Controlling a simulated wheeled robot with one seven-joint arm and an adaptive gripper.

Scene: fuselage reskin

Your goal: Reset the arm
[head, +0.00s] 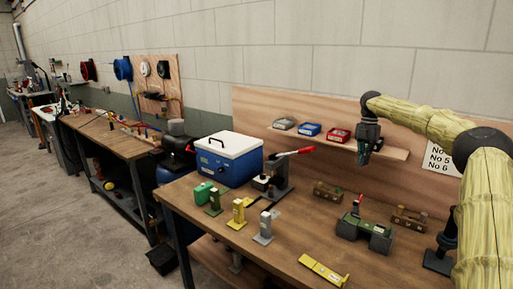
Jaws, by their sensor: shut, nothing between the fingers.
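My arm, in a yellowish sleeve, comes in from the right of the head view and bends over the wooden workbench (292,238). My gripper (363,158) hangs at its end, pointing down, in front of the small wall shelf (396,152). Its fingers are shut with nothing held. It is above the bench top and apart from the green-and-grey tool (365,232) below it.
A blue cooler with a white lid (228,158) stands at the bench's far left. Near it are a red-handled press (280,178) and small green, yellow and grey stands (238,213). A yellow tool (323,270) lies at the front edge. Red, blue and grey bins (310,129) sit on the shelf.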

